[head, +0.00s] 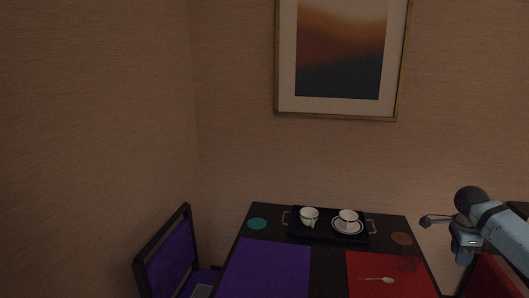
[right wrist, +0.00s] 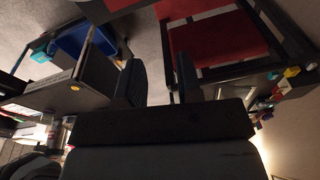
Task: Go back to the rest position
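My right arm comes in from the right edge of the head view. My right gripper (head: 428,221) is at its end, above the right edge of the table and apart from the things on it. In the right wrist view my right gripper (right wrist: 158,82) has its two dark fingers apart, with only grey floor showing between them. It holds nothing. My left arm and left gripper are not in view.
A dark table (head: 328,270) bears a black tray (head: 325,236) with two white cups, a purple mat (head: 268,268), and a red mat (head: 365,267) with a spoon (head: 386,280). A purple chair (head: 170,262) stands left, a red chair (head: 492,280) right. Walls are behind and left.

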